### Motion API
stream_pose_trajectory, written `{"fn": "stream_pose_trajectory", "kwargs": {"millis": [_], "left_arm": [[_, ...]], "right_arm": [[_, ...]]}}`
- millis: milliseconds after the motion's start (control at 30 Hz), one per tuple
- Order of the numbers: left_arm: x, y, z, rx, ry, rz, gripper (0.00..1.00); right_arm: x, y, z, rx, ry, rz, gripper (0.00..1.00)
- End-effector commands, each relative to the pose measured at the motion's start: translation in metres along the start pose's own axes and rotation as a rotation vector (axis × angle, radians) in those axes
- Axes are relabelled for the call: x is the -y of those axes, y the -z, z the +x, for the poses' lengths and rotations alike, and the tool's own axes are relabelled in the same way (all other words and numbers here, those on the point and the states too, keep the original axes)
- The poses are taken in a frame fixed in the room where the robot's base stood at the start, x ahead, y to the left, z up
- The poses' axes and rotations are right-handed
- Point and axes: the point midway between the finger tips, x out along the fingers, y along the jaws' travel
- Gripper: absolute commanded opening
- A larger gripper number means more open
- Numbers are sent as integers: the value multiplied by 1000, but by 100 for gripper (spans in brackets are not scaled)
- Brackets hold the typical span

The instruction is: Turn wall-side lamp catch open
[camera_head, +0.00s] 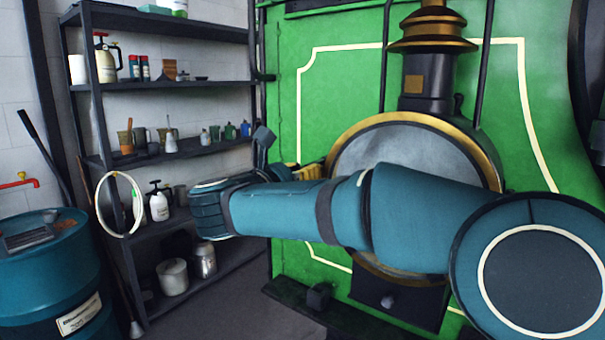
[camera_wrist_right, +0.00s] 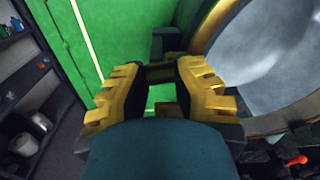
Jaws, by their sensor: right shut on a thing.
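The large round lamp front, a grey disc (camera_head: 400,146) with a brass rim, stands against the green tram wall. It also fills the upper right of the wrist view (camera_wrist_right: 270,65). My right gripper (camera_head: 300,176) is at the left edge of the rim, mostly behind my own forearm. In the wrist view its yellow fingers (camera_wrist_right: 161,73) are close on a small dark and brownish piece (camera_wrist_right: 160,72), which appears to be the wall-side catch. A dark block (camera_wrist_right: 172,42) sits just beyond the fingertips, beside the rim. The catch's angle is hard to tell. My left gripper is out of view.
A dark shelf rack (camera_head: 190,84) with bottles, cups and cans stands at the left along the tiled wall. A blue drum (camera_head: 45,270) is at far left. A chimney (camera_head: 428,72) rises above the lamp. Some bare floor shows between rack and tram.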

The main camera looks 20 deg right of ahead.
Motion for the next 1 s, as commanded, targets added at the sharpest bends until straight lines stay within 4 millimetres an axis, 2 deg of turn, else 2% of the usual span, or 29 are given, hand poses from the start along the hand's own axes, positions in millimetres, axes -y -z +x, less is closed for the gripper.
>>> {"fn": "stream_pose_trajectory", "kwargs": {"millis": [367,667,1000], "left_arm": [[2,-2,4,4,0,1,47],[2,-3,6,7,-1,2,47],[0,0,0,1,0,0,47]], "right_arm": [[2,-2,3,2,5,-132,0],[2,-4,3,2,7,-396,0],[2,-6,4,1,9,-720,0]]}}
